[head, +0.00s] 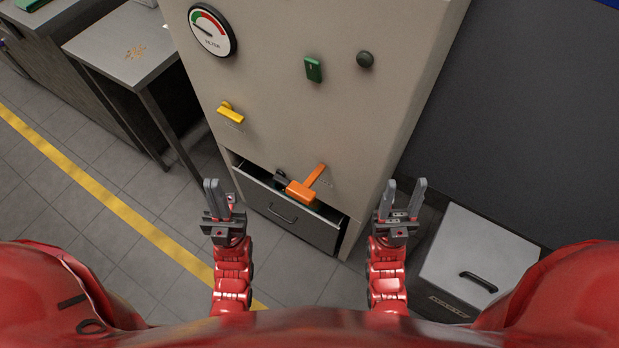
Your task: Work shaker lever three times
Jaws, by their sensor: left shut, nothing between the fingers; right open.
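The orange lever (313,177) is on the lower front of the beige cabinet (290,120), above a partly open grey drawer (300,226). It has a thick orange grip at its lower left end and a thin arm running up to the right. My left gripper (216,188) is shut and empty, to the left of the lever and apart from it. My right gripper (404,188) is open and empty, to the right of the lever. Neither gripper touches the lever.
The cabinet also carries a round gauge (212,31), a yellow handle (230,115), a green switch (313,69) and a dark knob (365,59). A grey-lidded bin (480,250) stands at the right. A table (125,45) with crumbs stands at the upper left.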

